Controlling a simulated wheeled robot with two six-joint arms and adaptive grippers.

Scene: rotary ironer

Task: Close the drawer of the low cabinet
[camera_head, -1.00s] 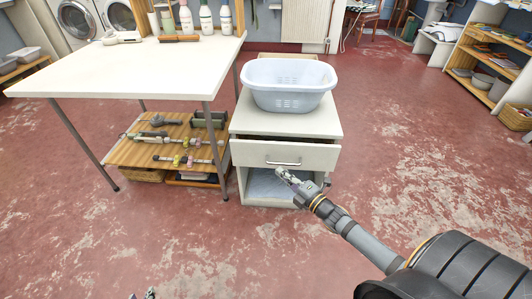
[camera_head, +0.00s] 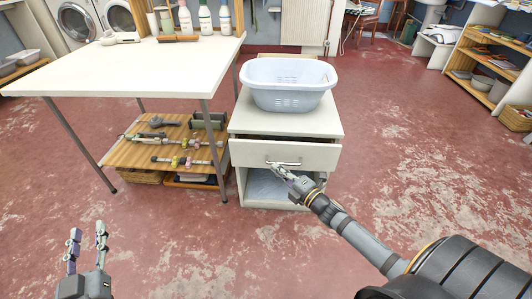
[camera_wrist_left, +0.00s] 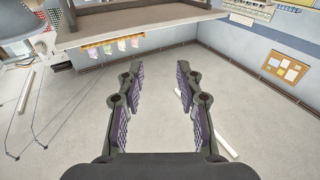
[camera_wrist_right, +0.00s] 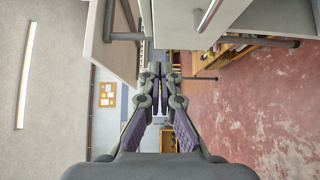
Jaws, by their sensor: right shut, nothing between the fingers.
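The low cabinet (camera_head: 328,127) is a white unit with an open lower compartment. Its drawer (camera_head: 245,152) stands partly pulled out, with a dark gap above the front panel. A metal bar handle (camera_head: 284,163) is on the drawer front. My right gripper (camera_head: 277,172) is at the drawer front, just below the handle; I cannot tell whether it touches. Its fingers are shut and empty, as the right wrist view (camera_wrist_right: 160,72) shows. My left gripper (camera_head: 87,238) is open and empty at lower left, well away from the cabinet; it also shows in the left wrist view (camera_wrist_left: 158,85).
A light blue laundry basket (camera_head: 288,84) stands on the cabinet top. A white table (camera_head: 130,66) is close to the cabinet's left, with a wooden lower shelf (camera_head: 150,152) holding several tools. The red floor in front and to the right is clear.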

